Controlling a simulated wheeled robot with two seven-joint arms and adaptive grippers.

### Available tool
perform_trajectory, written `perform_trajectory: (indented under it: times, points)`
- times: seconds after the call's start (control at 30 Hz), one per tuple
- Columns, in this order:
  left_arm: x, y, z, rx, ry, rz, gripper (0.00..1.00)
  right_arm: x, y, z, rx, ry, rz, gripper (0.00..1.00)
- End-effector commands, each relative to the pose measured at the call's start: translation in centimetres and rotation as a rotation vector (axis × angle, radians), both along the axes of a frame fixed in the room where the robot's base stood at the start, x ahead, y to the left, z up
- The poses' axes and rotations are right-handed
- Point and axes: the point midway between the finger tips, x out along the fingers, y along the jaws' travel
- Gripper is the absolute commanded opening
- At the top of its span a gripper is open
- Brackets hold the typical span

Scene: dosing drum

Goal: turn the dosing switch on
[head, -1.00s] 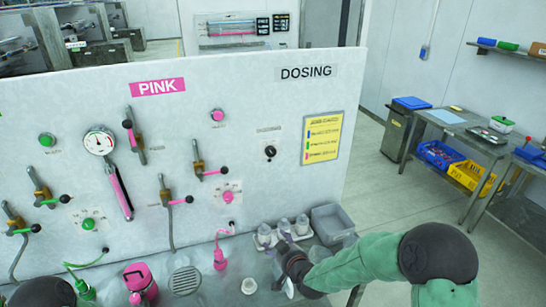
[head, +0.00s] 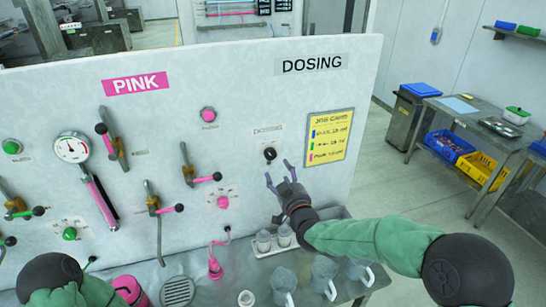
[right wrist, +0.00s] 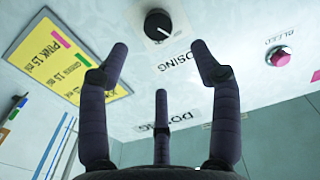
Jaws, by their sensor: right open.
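The dosing switch (head: 270,154) is a round black knob on the white panel, under a small label and left of the yellow job card. My right gripper (head: 278,171) is just below and in front of it, open and empty, its fingers pointing up toward the panel. In the right wrist view the knob (right wrist: 158,25) shows beyond the spread fingers of the gripper (right wrist: 160,48), centred between them and apart from them. A pale mark shows on the knob. My left gripper is out of view; only part of my left arm shows at the lower left.
The yellow job card (head: 329,138) hangs right of the switch. A pink button (head: 208,114) and several lever valves are to the left. The panel around the switch is clear.

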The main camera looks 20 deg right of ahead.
Motion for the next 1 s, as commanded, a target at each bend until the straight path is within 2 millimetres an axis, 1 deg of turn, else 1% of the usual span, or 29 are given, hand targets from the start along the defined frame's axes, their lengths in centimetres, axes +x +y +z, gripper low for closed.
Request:
perform_trajectory:
  times: [0.03, 0.3, 0.5, 0.7, 1.0]
  points:
    - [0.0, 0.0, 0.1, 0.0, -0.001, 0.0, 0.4, 0.8, 0.1, -0.1, 0.0, 0.002, 0.001, 0.64]
    - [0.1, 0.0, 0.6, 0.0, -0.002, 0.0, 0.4, 4.8, 0.2, 0.0, 0.001, 0.002, 0.001, 0.64]
    - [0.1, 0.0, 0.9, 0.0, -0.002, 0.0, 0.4, 7.2, 0.3, 0.0, 0.001, 0.001, 0.0, 0.64]
    - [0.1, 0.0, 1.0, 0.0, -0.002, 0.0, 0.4, 8.4, 0.3, 0.0, 0.001, 0.001, 0.001, 0.64]
    - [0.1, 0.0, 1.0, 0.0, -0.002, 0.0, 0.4, 8.7, 0.3, 0.0, 0.001, 0.002, 0.0, 0.64]
